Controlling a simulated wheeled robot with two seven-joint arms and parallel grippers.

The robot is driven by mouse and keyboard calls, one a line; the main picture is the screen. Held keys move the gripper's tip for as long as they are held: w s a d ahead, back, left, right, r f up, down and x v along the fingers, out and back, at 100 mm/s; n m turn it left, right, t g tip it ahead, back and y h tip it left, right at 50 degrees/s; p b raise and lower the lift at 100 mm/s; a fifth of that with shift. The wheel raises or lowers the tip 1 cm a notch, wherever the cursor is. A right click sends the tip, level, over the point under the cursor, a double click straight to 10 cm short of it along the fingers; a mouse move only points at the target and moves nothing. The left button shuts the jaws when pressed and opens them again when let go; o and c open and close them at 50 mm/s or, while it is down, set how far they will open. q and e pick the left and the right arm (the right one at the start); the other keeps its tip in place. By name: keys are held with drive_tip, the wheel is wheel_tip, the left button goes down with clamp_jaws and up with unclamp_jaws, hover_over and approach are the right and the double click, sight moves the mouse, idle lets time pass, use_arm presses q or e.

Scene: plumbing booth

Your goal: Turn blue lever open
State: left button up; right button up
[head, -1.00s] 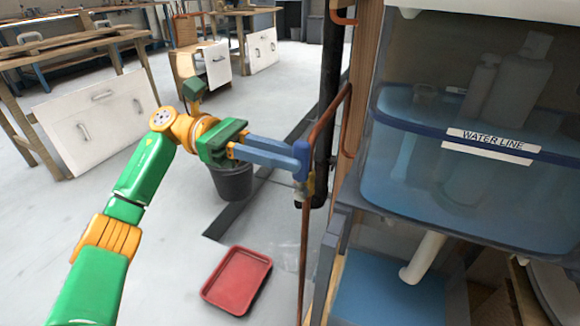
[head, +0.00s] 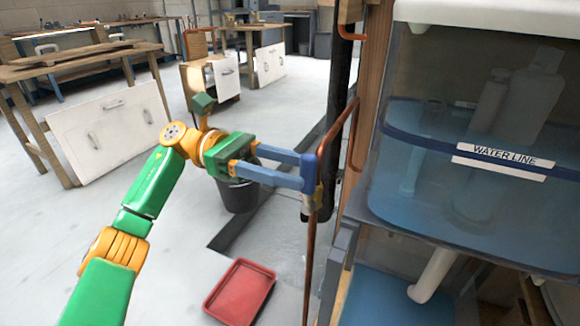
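The blue lever (head: 310,173) shows in the head view on a brass valve body (head: 317,196), on the thin vertical copper pipe beside the cabinet. My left gripper (head: 302,171) comes in from the left, with its two blue fingers pointing right. The fingers are spread, with a clear gap between them, and their tips are right at the lever. The similar blue hides where the fingertips end and the lever starts, so I cannot tell whether they touch. My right gripper is not in view.
A clear tank (head: 480,190) labelled WATER LINE fills the right side. A dark vertical pipe (head: 342,80) stands behind the copper pipe. A black bucket (head: 238,197) and red tray (head: 240,292) are on the floor. Workbenches stand at the back left; the floor between is free.

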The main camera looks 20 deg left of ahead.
use_arm(q)
drive_tip(key=shift+a, duration=0.25)
drive_tip(key=a+p, duration=0.1)
drive_tip(key=a, duration=0.5)
drive_tip(key=shift+a+p, duration=0.3)
drive_tip(key=shift+a, duration=0.05)
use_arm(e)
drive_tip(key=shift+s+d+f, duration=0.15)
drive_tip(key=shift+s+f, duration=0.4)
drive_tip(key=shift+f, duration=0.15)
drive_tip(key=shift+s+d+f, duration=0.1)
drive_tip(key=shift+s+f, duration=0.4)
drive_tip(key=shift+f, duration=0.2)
use_arm(q)
drive_tip(key=shift+w+f, duration=0.1)
